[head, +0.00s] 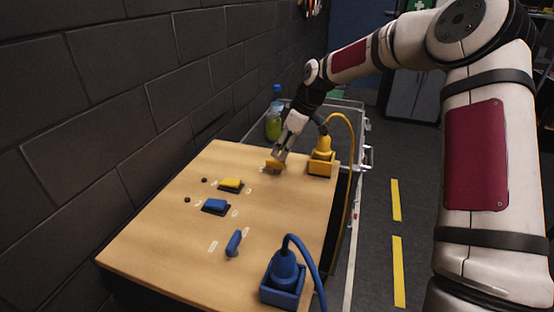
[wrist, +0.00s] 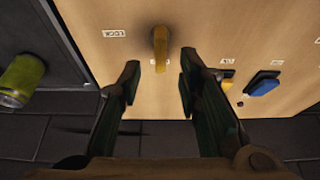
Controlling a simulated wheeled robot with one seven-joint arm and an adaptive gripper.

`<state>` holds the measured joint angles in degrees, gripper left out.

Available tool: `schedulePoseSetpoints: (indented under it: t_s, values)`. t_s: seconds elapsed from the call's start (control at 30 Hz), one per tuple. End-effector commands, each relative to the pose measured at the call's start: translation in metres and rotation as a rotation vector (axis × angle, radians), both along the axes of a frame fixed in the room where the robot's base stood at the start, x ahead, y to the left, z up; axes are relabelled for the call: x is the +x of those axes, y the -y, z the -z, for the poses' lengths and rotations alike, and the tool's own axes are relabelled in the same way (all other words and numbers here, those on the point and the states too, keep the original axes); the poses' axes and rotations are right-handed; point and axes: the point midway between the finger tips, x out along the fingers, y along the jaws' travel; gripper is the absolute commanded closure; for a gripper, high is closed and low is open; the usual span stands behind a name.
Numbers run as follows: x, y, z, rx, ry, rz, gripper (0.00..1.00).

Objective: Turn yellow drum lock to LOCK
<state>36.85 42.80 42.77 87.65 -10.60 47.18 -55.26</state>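The yellow drum lock handle (wrist: 160,48) stands on the wooden panel, its long side running up and down in the wrist view. Its lower end is by a small label partly hidden by it; the LOCK label (wrist: 115,33) is to its left. In the head view the yellow handle (head: 273,167) is at the far part of the panel, just under my gripper (head: 280,156). In the wrist view my gripper (wrist: 160,72) is open and empty, with one finger on each side of the handle's lower end. I cannot tell whether either finger touches it.
The wooden panel (head: 160,240) also bears a yellow switch (head: 230,184), a blue switch (head: 215,206) and a blue handle (head: 233,243). A yellow plug (head: 322,150) with a cable stands right of my gripper, a blue plug (head: 284,270) nearer.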

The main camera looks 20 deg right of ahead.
Motion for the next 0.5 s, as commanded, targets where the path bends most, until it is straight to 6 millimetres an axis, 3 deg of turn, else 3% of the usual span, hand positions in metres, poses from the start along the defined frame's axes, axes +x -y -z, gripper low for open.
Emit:
schedulePoseSetpoints:
  t_s: [0.2, 0.5]
  values:
    - [0.007, -0.011, 0.033, 0.0, -0.002, -0.001, 0.68]
    - [0.011, -0.017, 0.049, -0.001, 0.0, 0.0, 0.68]
